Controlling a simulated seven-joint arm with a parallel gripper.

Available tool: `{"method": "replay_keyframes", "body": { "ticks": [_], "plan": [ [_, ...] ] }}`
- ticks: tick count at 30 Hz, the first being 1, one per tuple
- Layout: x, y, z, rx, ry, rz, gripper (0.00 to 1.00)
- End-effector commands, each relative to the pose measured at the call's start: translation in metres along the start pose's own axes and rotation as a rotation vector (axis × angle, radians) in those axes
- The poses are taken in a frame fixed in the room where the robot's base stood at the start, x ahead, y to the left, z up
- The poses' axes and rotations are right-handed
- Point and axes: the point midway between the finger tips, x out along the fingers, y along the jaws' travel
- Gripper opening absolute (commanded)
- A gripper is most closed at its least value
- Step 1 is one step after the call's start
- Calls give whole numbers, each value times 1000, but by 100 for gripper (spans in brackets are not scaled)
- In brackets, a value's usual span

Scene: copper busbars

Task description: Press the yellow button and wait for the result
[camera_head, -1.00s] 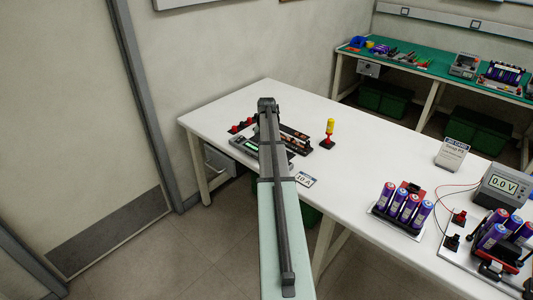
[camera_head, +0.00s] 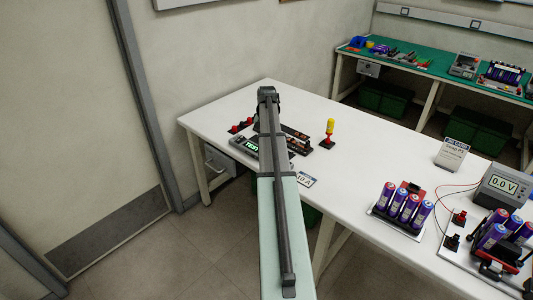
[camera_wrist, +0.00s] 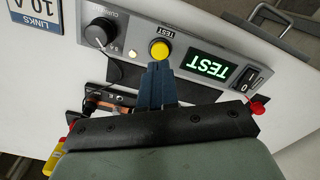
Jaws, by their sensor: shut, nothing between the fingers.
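The yellow button (camera_wrist: 159,50) sits on the sloped face of a grey test unit (camera_wrist: 135,43), under a small TEST label. The unit's display (camera_wrist: 207,65) is lit and reads TEST in green letters; it also shows in the head view (camera_head: 251,146). My gripper (camera_wrist: 158,66) is shut and empty, its dark blue fingertips at the edge of the button in the wrist view. I cannot tell whether they touch it. In the head view my arm hides the button and the fingertips.
A black knob (camera_wrist: 100,32) and a rocker switch (camera_wrist: 246,79) flank the button and display. Battery cells (camera_head: 402,204) and a meter reading 0.0 V (camera_head: 499,187) stand farther right. The white table's middle is clear.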

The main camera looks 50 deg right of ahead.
Motion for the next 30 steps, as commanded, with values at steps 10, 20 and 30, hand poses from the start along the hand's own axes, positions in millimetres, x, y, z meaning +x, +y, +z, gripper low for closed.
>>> {"method": "replay_keyframes", "body": {
  "ticks": [10,20,30],
  "plan": [
    [-23,0,0,0,1,0,0],
    [-33,0,0,0,0,0,0],
    [-33,0,0,0,0,0,0]
  ]
}}
